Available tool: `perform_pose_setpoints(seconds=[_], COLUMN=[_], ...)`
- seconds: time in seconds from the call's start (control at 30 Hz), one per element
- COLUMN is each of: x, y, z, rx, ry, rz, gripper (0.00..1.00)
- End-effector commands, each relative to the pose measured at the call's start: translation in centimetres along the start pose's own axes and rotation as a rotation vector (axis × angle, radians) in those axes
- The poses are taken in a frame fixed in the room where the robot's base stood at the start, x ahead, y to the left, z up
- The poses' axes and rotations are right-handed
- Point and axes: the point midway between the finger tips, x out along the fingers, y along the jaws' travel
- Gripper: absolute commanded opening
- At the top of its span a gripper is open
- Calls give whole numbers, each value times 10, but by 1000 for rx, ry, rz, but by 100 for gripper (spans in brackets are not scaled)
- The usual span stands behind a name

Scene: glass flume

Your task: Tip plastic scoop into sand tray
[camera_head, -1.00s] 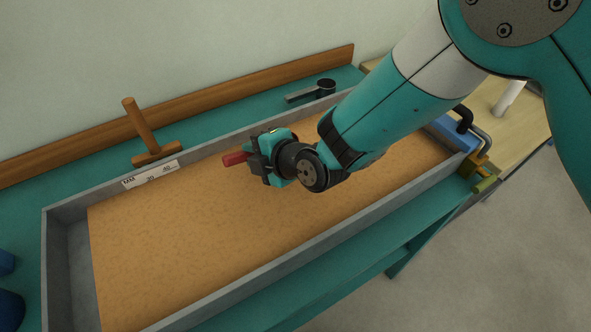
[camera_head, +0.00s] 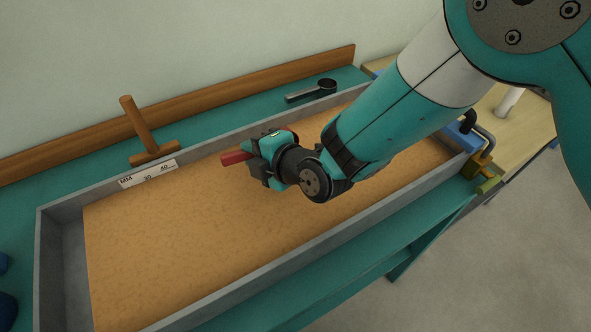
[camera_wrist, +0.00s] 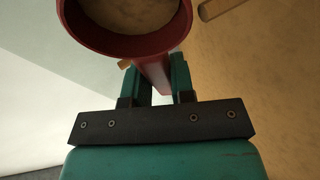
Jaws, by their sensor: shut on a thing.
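The red plastic scoop (camera_wrist: 154,74) is in my gripper (camera_wrist: 156,84). In the wrist view its handle lies between the teal fingers, and its round cup shows sand-coloured material inside. In the head view a red end of the scoop (camera_head: 237,157) sticks out left of my gripper (camera_head: 258,157), and a small red part shows behind it. My gripper is above the sand tray (camera_head: 52,255), a long grey-walled box with tan sand, near its far wall. My wrist hides part of the sand.
A wooden T-shaped tool (camera_head: 139,125) stands by the far wall, beside a white scale strip (camera_head: 149,174). A blue object with a black pipe (camera_head: 462,137) is at the right end. The sand's left part is clear.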

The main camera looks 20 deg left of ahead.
Motion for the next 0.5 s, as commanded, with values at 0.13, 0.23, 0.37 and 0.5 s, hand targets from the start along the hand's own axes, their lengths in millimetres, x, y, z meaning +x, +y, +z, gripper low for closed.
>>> perform_pose_setpoints(seconds=[0.13,0.23,0.37,0.5], x=[0,0,1,1], y=[-1,0,-1,0], z=[-1,-2,-3,-4], rx=[-8,-13,-19,-25], ry=[2,2,3,6], rz=[15,25,38,52], gripper=[0,0,0,0])
